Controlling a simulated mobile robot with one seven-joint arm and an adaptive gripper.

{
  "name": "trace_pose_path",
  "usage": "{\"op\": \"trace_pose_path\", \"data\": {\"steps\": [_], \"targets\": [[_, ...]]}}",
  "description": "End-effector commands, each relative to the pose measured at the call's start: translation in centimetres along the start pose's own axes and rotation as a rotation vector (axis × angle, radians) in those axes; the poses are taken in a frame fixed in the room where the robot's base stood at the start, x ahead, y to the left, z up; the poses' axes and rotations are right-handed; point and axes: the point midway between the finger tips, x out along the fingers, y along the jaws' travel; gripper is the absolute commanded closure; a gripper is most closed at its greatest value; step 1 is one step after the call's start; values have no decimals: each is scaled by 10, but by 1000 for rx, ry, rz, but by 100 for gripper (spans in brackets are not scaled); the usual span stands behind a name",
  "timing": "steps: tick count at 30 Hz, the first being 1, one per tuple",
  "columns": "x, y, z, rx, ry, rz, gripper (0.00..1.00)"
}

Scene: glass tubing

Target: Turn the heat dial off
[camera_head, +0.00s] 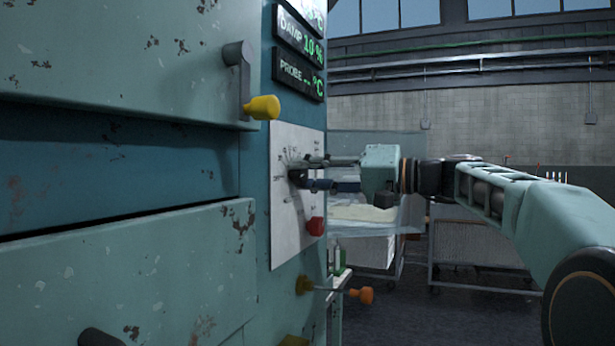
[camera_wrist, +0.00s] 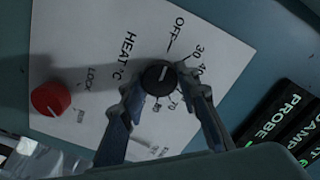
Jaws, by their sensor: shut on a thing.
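The heat dial (camera_wrist: 158,76) is a round black knob on a white plate (camera_wrist: 95,38), marked HEAT °C, with OFF and numbers around it. A short pale mark shows on the knob; I cannot tell for sure which marking it points to. My gripper (camera_wrist: 162,84) has one finger on each side of the knob and is shut on it. In the head view my gripper (camera_head: 312,174) reaches the plate (camera_head: 284,225) from the right, and its fingers hide much of the dial.
A red LOCK knob (camera_wrist: 51,99) is on the same plate; it also shows below my gripper in the head view (camera_head: 316,226). A yellow-ended handle (camera_head: 262,107) juts out above left, and an orange-tipped lever (camera_head: 362,295) below. Lit displays (camera_head: 299,75) sit above the plate.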

Motion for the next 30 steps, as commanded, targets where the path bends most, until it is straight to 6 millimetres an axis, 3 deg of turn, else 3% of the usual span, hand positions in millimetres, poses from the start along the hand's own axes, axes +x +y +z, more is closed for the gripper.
{"op": "trace_pose_path", "data": {"steps": [3,4,9,20,30], "targets": [[0,0,0,-2,0,1,95],[0,0,0,-2,0,1,70],[0,0,0,-1,0,1,53],[-7,0,-1,-1,2,2,53],[-72,1,-1,0,4,4,53]]}}
